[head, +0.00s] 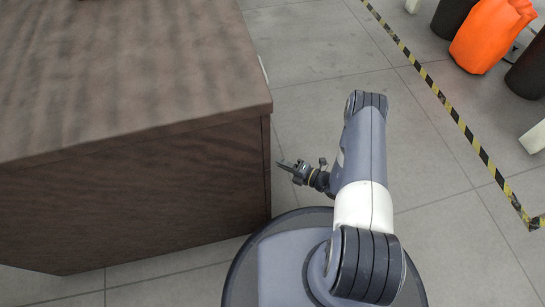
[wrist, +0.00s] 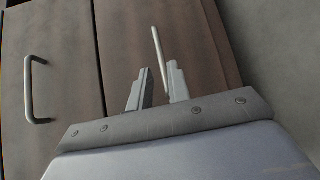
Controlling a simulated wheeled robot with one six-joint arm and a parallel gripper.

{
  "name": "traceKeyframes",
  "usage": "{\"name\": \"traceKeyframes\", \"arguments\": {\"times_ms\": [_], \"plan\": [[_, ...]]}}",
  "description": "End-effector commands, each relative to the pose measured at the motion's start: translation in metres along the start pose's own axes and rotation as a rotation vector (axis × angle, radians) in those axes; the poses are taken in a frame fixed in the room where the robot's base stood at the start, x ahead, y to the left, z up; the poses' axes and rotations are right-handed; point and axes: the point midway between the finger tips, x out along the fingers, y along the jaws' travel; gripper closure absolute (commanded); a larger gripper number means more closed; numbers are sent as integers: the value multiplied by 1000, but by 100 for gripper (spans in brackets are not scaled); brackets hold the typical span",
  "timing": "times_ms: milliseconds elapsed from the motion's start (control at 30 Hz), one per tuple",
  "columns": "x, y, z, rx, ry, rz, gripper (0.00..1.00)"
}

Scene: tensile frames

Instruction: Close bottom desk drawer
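The brown wooden desk (head: 130,185) fills the left of the head view; its drawer fronts face away there, so the bottom drawer is hidden. The wrist view shows brown drawer panels turned sideways. The left panel (wrist: 60,55) has a grey bar handle (wrist: 29,90). The panel beside it (wrist: 125,45) has a thin light handle (wrist: 158,52) seen nearly edge-on. I cannot tell which is the bottom drawer or how far it stands out. My gripper (head: 284,164) is just right of the desk's corner. Its fingers (wrist: 159,69) are apart, with the thin handle appearing between or behind them; contact is unclear.
Grey tiled floor (head: 430,240) is clear right of my arm. A yellow-black floor stripe (head: 447,105) runs across the right. Beyond it are an orange object (head: 488,35) and dark cylinders (head: 528,72). My base is close to the desk's side.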

Motion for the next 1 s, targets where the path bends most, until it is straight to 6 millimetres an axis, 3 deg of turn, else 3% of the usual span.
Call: {"name": "traceKeyframes", "arguments": {"times_ms": [233,633,833,1000], "plan": [[-22,0,0,2,-1,-2,82],[-24,-1,0,1,1,-2,82],[-13,-2,-1,0,3,-1,82],[10,-2,-1,-3,5,1,82]]}}
